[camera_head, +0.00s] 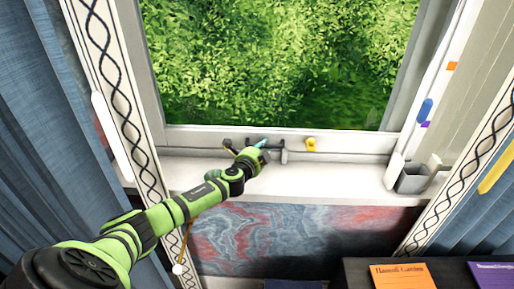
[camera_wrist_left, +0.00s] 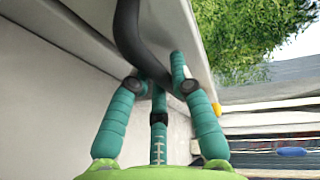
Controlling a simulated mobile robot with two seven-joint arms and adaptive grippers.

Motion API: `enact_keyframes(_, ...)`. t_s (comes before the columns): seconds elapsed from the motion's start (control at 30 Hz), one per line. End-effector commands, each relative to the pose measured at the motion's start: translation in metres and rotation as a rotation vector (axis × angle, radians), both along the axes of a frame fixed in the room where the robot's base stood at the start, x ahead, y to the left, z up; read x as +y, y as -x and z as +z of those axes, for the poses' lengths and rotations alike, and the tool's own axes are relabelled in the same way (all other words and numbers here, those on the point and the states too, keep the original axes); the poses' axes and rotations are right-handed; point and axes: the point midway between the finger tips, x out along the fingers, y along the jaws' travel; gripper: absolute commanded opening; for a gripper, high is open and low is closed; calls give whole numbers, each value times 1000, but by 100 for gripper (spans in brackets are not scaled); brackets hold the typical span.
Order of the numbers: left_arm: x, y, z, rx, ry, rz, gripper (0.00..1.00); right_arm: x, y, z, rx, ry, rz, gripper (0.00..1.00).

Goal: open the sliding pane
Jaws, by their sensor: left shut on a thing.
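The sliding pane (camera_head: 352,143) is a white-framed window with green foliage behind its glass. A dark grey handle (camera_head: 283,153) sits on its bottom rail, left of the middle. My left gripper (camera_head: 262,146) is at this handle, its arm reaching in from the lower left. In the left wrist view the teal fingers (camera_wrist_left: 160,84) are closed around the dark curved handle (camera_wrist_left: 140,40), which runs between the fingertips. The fingertips hide part of the handle. My right gripper is not in view.
A small yellow thing (camera_head: 311,145) is on the rail right of the handle. A grey cup (camera_head: 412,180) stands at the right end of the white sill (camera_head: 330,187). Blue curtains (camera_head: 45,130) hang at the sides. Orange (camera_head: 402,277) and purple (camera_head: 495,274) books lie at the lower right.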

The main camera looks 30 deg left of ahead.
Motion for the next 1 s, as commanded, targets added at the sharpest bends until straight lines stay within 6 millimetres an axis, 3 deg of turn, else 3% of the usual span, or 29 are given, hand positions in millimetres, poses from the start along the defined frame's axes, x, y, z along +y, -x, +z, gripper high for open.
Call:
enact_keyframes(0.03, -22, -8, 5, -14, 18, -32, 0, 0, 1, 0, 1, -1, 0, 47)
enact_keyframes(0.2, -48, -23, 6, -18, 19, -37, 0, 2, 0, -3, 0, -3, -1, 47)
enact_keyframes(0.57, -45, -24, 4, -9, 11, -22, 0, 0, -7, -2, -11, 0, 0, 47)
enact_keyframes(0.6, -44, -23, 3, -7, 10, -19, 33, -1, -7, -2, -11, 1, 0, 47)
enact_keyframes(0.63, -43, -23, 3, -6, 9, -17, 45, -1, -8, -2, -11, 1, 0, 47)
enact_keyframes(1.0, -46, -23, 3, -8, 9, -23, 46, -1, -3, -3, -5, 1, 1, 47)
